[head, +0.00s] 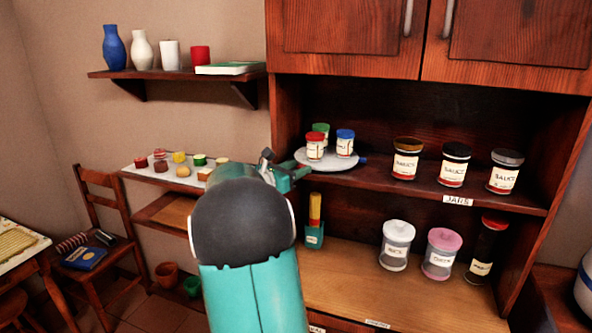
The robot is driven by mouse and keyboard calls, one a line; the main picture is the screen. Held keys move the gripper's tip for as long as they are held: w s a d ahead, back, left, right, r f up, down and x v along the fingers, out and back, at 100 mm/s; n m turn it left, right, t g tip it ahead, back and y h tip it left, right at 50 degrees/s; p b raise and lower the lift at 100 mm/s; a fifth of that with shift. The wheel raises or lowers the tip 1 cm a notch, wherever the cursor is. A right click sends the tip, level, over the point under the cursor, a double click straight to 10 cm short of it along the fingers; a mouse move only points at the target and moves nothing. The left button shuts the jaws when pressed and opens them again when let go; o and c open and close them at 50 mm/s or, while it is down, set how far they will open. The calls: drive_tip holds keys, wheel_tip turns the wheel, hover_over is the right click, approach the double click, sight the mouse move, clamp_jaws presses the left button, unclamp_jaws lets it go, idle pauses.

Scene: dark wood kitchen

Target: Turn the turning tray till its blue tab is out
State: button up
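The turning tray (331,164) is a white round disc on the left part of the cabinet's middle shelf. Three small jars stand on it, with a red lid (315,137), a green lid (320,127) and a blue lid (345,134). The blue tab (363,160) shows small and dark at the tray's right edge. My gripper (284,170) is at the tray's left front edge, at the cabinet's left side. I cannot tell whether it touches the rim. My arm hides part of it, and the gap between its fingers is not clear.
Three sauce jars (406,166) stand on the same shelf to the right, above a "JARS" label. Canisters (396,252) and a teal holder (314,240) stand on the counter below. The cabinet's left side post (284,118) is close to my gripper. Small foods lie on a side shelf (140,166).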

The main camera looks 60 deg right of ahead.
drive_tip(key=shift+f, duration=0.1)
drive_tip(key=v, duration=1.3)
drive_tip(key=shift+w+a, duration=0.2)
drive_tip(key=shift+a, duration=0.15)
drive_tip(key=shift+c, duration=0.4)
